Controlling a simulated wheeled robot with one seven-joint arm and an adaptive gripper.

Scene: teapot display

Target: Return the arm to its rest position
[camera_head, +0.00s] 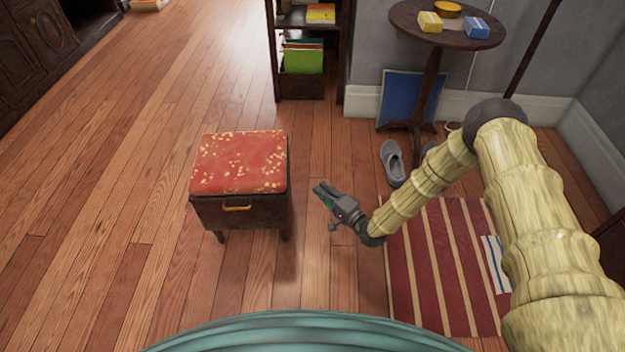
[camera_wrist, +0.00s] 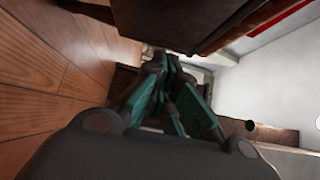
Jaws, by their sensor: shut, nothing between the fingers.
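My gripper (camera_head: 322,193) is at the end of my pale yellow arm, which bends in from the right in the head view. It hangs in the air just right of a red-topped stool and points left. Its fingers are shut and empty. In the wrist view the dark and teal fingers of my gripper (camera_wrist: 166,65) come together in the middle. The stool's dark side (camera_wrist: 165,22) fills the top there.
The stool (camera_head: 240,163) has a drawer with a yellow handle. A round table (camera_head: 450,38) with small boxes, a bookshelf (camera_head: 340,40), grey slippers (camera_head: 392,162) and a striped red rug (camera_head: 425,270) are around. The floor left of the stool is clear.

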